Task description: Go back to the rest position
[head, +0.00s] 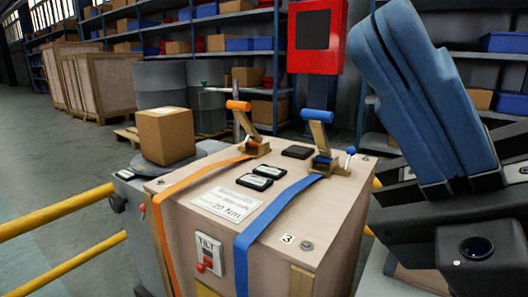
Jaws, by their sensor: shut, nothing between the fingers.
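My gripper's fingers do not show in the head view. Large blue padded parts and black parts, which look like my own arm, fill the right side. In front stands a pale wooden crate (200,236), with an orange strap (163,225) and a blue strap (262,235) running over it. A ratchet with an orange handle (238,106) and one with a blue handle (317,116) stand upright on its top. A label reading 20 Nm (230,204) and several small dark blocks lie on the top. A tilt indicator (209,255) is on the front face.
A cardboard box (166,136) sits behind the crate at left. A red box (316,36) stands behind the ratchets. Yellow rails (60,211) run at left. Grey drums (160,84), wooden crates (104,84) and shelves are farther back. Open floor lies at left.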

